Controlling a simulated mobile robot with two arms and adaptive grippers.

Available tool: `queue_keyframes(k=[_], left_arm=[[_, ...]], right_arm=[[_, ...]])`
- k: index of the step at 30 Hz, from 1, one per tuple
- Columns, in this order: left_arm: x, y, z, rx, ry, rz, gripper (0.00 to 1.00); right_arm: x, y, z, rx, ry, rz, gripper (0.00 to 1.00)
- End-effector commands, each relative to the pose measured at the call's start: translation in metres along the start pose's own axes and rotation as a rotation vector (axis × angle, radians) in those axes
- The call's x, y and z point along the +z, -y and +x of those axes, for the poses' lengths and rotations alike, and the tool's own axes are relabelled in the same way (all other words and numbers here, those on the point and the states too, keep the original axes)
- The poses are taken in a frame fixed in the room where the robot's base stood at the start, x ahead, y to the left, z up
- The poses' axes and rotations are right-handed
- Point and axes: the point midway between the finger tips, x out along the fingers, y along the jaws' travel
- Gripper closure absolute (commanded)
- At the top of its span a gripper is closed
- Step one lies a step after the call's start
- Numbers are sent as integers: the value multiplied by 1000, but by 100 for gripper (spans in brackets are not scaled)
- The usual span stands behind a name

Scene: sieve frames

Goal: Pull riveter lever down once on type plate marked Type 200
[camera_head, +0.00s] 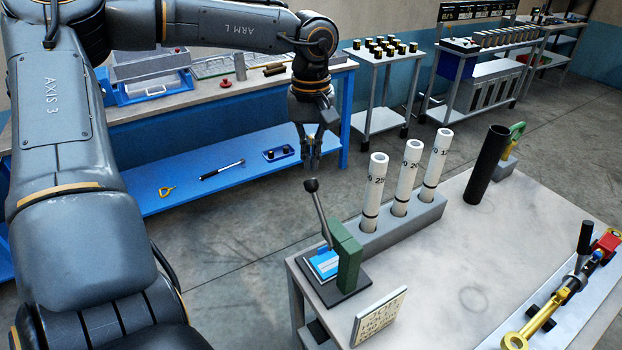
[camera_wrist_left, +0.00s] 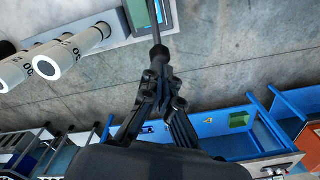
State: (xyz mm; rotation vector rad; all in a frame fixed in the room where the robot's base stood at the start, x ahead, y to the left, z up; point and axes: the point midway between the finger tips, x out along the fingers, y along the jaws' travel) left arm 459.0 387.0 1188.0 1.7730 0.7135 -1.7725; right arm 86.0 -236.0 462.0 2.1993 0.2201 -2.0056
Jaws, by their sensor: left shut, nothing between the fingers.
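The riveter stands on the near left corner of the grey table, with a green upright (camera_head: 348,258) on a dark base. Its lever (camera_head: 321,217) stands up, tilted slightly left, and ends in a black knob (camera_head: 311,185). A blue and white plate (camera_head: 325,263) lies at its foot; I cannot read any marking on it. My left gripper (camera_head: 313,165) is shut and empty, pointing down just above the knob. In the left wrist view, the fingertips (camera_wrist_left: 158,78) are close to the knob (camera_wrist_left: 159,52); I cannot tell whether they touch. My right gripper is not in view.
Several white marked tubes (camera_head: 406,178) stand in a grey block (camera_head: 395,232) beside the riveter. A tilted sign (camera_head: 378,318) stands in front. A black tube (camera_head: 487,165) and a gold-ringed tool (camera_head: 548,305) are farther right. A blue workbench (camera_head: 240,170) is behind.

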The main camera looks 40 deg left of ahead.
Motion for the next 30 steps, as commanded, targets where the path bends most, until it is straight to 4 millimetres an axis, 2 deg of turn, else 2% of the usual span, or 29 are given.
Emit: queue_keyframes(k=[18, 30], left_arm=[[0, 0, 27, -1, 0, 0, 100], [0, 0, 27, -1, 0, 0, 100]], right_arm=[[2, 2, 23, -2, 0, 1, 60], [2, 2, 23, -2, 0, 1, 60]])
